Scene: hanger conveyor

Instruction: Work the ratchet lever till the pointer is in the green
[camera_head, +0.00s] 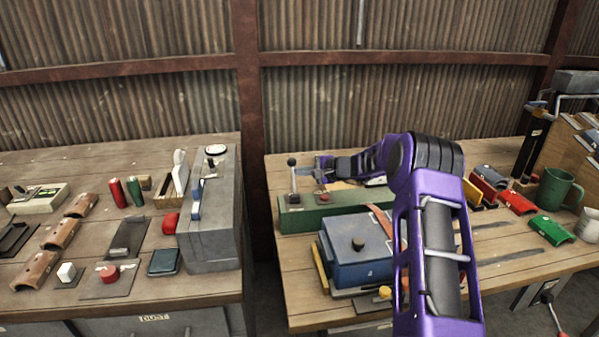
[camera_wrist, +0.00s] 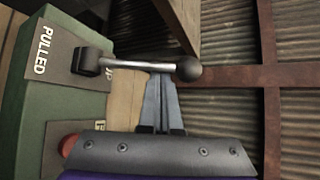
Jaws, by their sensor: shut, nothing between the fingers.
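A lever with a black ball knob (camera_head: 292,161) stands at the left end of a long green box (camera_head: 330,219) on the right bench. In the wrist view its metal rod (camera_wrist: 130,65) runs from a dark pivot to the ball (camera_wrist: 189,68), beside a plate reading "PULLED" (camera_wrist: 40,52). My gripper (camera_head: 320,165) is shut and empty, right of the lever. In the wrist view its fingertips (camera_wrist: 161,80) meet the rod near the ball; I cannot tell if they touch. I cannot make out a pointer or green zone.
A red button (camera_head: 322,196) is on the green box, close under my gripper. A blue box (camera_head: 352,262) with a black knob stands in front. The left bench holds a tall grey box (camera_head: 210,240) with a blue handle. A gap separates the benches.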

